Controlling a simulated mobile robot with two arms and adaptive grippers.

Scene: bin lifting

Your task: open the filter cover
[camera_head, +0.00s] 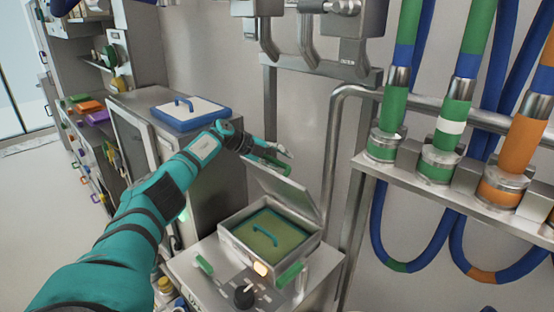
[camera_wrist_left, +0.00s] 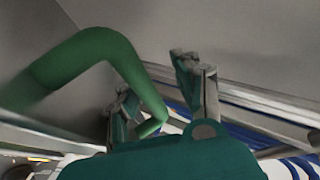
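The filter cover (camera_head: 285,190) is a grey hinged lid, standing raised and tilted back over the metal filter box (camera_head: 310,243). A filter with a yellow-green face (camera_head: 270,228) and a blue handle lies in the open box. My left gripper (camera_head: 278,151) is up at the lid's top edge, beside the green lid handle (camera_head: 268,167). In the left wrist view, the green handle (camera_wrist_left: 95,45) is large and close. The left gripper's fingers (camera_wrist_left: 158,92) are spread, with part of the handle between them; firm contact is not visible. My right gripper is not in view.
A blue-framed white panel (camera_head: 190,112) with a blue handle lies on the cabinet at left. A dark knob (camera_head: 244,296) and a lit orange button (camera_head: 260,268) are on the box's front. Pipes and coloured hoses (camera_head: 440,160) crowd the right side.

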